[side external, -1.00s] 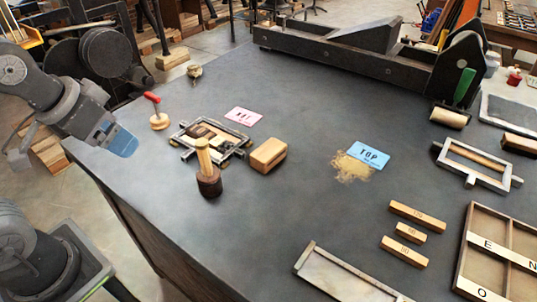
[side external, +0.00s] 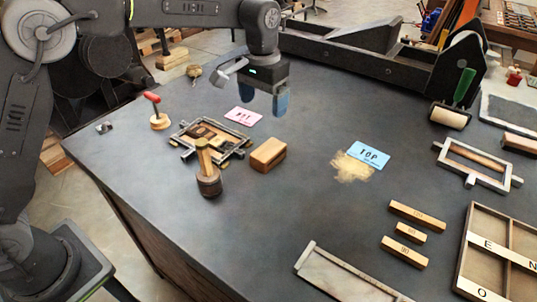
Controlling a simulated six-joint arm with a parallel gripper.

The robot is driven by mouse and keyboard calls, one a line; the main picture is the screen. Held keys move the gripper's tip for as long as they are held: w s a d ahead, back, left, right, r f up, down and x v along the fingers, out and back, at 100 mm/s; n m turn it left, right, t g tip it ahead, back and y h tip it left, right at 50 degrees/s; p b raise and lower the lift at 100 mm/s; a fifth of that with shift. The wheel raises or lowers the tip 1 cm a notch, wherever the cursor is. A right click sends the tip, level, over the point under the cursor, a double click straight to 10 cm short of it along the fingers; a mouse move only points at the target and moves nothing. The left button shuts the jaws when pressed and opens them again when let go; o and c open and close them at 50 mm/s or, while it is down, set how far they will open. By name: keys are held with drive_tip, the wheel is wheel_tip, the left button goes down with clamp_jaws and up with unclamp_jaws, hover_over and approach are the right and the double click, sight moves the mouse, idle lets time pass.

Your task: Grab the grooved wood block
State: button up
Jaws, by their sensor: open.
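A tan wood block with a dark line along its side, which looks like a groove, (side external: 268,154) lies on the dark table, right of a metal frame. My gripper (side external: 266,111) hangs above and behind the block in the picture, with its blue fingers pointing down. The fingers are apart with nothing between them. The gripper does not touch the block, and its exact height over the table is hard to tell.
A wooden-handled tool (side external: 207,170) stands left of the block, by the metal frame (side external: 187,153). A red-handled tool (side external: 157,112) and a pink card (side external: 243,117) are nearby. A blue TOP card (side external: 368,155) lies right. The table in front of the block is clear.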

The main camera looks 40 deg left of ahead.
drive_tip(key=f, duration=0.2)
hover_over(269, 149)
drive_tip(key=f, duration=0.7)
drive_tip(key=shift+s+a+f, duration=0.1)
drive_tip(key=shift+s+a, duration=0.05)
drive_tip(key=shift+s, duration=0.05)
drive_tip(key=shift+w+f, duration=0.15)
drive_tip(key=shift+f, duration=2.6)
drive_tip(key=shift+r, duration=0.1)
drive_tip(key=c, duration=1.1)
